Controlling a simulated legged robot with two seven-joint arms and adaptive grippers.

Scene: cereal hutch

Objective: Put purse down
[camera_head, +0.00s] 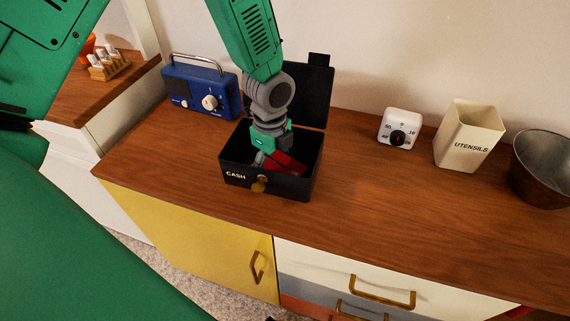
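A red purse (287,162) shows inside the black cash box (296,188), which is marked "CASH" and has its lid raised at the back. My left gripper (268,159) reaches down from above into the box, right beside the purse. The fingertips are small and partly hidden by the purse and the box, so I cannot tell whether they are closed on it. Whether the purse rests on the box floor is also hidden. My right gripper is not in view.
A blue radio (200,92) stands left of the box. A white timer (399,129), a cream utensils holder (468,136) and a metal bucket (543,167) stand to the right. The wooden counter (370,198) between the box and these is clear.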

